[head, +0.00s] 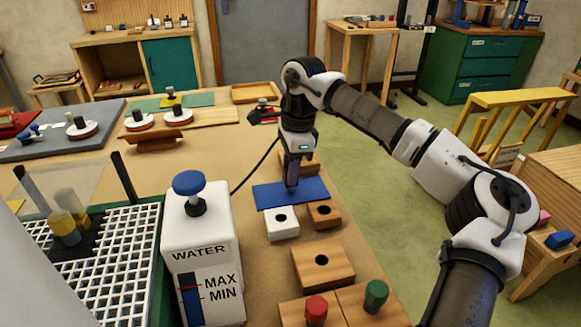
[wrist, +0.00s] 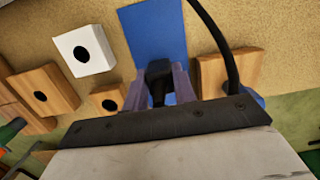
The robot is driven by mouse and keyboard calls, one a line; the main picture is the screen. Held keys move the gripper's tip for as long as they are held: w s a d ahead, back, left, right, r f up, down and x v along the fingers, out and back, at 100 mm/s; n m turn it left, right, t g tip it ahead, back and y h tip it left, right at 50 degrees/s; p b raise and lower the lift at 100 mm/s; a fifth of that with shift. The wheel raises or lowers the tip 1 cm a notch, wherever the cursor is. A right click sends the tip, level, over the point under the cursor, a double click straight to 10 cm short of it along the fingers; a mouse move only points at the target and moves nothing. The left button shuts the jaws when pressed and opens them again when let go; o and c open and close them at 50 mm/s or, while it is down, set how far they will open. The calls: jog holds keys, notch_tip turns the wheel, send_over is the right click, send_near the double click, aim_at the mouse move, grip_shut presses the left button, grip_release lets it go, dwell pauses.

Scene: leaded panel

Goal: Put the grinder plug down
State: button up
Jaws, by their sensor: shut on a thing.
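My gripper (head: 292,182) points down over the blue mat (head: 268,194) on the workbench. In the wrist view, its fingers (wrist: 160,88) are shut on the black grinder plug (wrist: 158,72). The plug's end is over the near part of the blue mat (wrist: 155,30); I cannot tell whether it touches. In the head view the fingers mostly hide the plug. A black cable (head: 258,165) runs from near my wrist down behind the white water tank (head: 203,230). The cable (wrist: 213,35) also shows in the wrist view, curving right of the fingers.
A white block (head: 282,233) and a small wooden block (head: 324,222), both with holes, stand just in front of the mat. A larger holed block (head: 335,275) and red (head: 316,308) and green (head: 376,293) knobs are nearer. Another wooden block (wrist: 228,68) lies beside the mat.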

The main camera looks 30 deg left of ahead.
jog(key=shift+f, duration=0.15)
jog(key=o, duration=1.1)
jog(key=shift+c, duration=0.2)
notch_tip(320, 180, up, 12)
jog(key=w+d, duration=0.1)
jog(key=shift+b, duration=0.3)
jog(key=shift+r, duration=0.25)
